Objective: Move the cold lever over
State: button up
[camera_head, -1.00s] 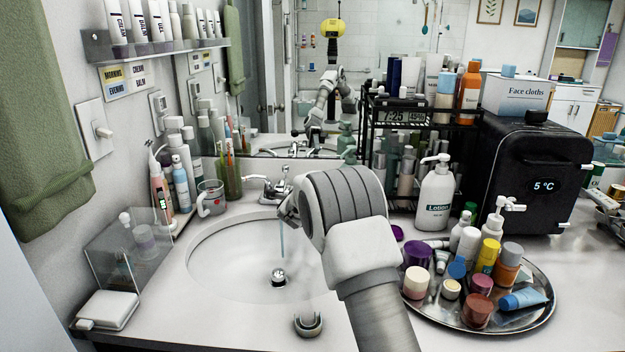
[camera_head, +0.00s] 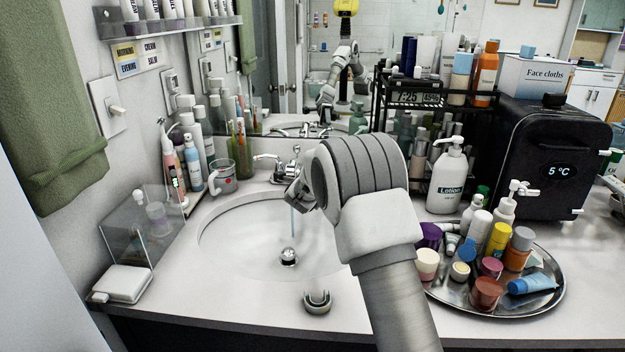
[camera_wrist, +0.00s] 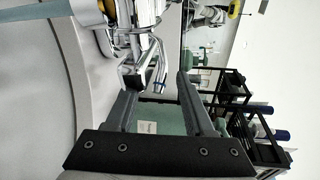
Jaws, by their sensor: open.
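The chrome faucet (camera_head: 285,172) stands at the back of the sink, with a thin stream of water (camera_head: 292,222) falling into the basin. Its left lever (camera_head: 268,157) shows in the head view; the right side is hidden behind my arm. In the wrist view, the faucet's chrome body (camera_wrist: 140,20) is at the top, and a chrome lever (camera_wrist: 160,74) reaches down between my fingertips. My gripper (camera_wrist: 155,78) is open around the end of this lever. I cannot tell whether a finger touches it. No hot or cold mark is readable.
The white basin (camera_head: 225,245) is left of my arm. A lotion bottle (camera_head: 447,178) and a black rack (camera_head: 383,120) stand right of the faucet. A round metal tray (camera_head: 556,290) of bottles and jars is at front right. A mug (camera_head: 222,177) stands left.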

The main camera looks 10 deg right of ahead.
jog(key=v, duration=1.4)
jog(key=shift+s+p, duration=0.3)
jog(key=shift+p, duration=0.05)
jog(key=shift+a, duration=0.1)
jog(key=s+r+n+g+y, duration=0.3)
jog(key=s+r+n+y, duration=0.5)
jog(key=s+n, duration=0.55)
jog(key=s+d+f+n+g+h, duration=0.1)
jog(key=s+d+n+g, duration=0.15)
jog(key=s, duration=0.65)
jog(key=s+d+f+n+g+h, duration=0.15)
jog(key=s+n, duration=0.25)
jog(key=s, duration=0.5)
jog(key=s+d+f+n+g+h, duration=0.1)
jog(key=s+d+n+g, duration=0.2)
jog(key=s, duration=0.6)
notch_tip(320, 180, up, 14)
jog(key=p, duration=1.4)
jog(key=shift+w+r, duration=0.2)
jog(key=shift+w, duration=0.05)
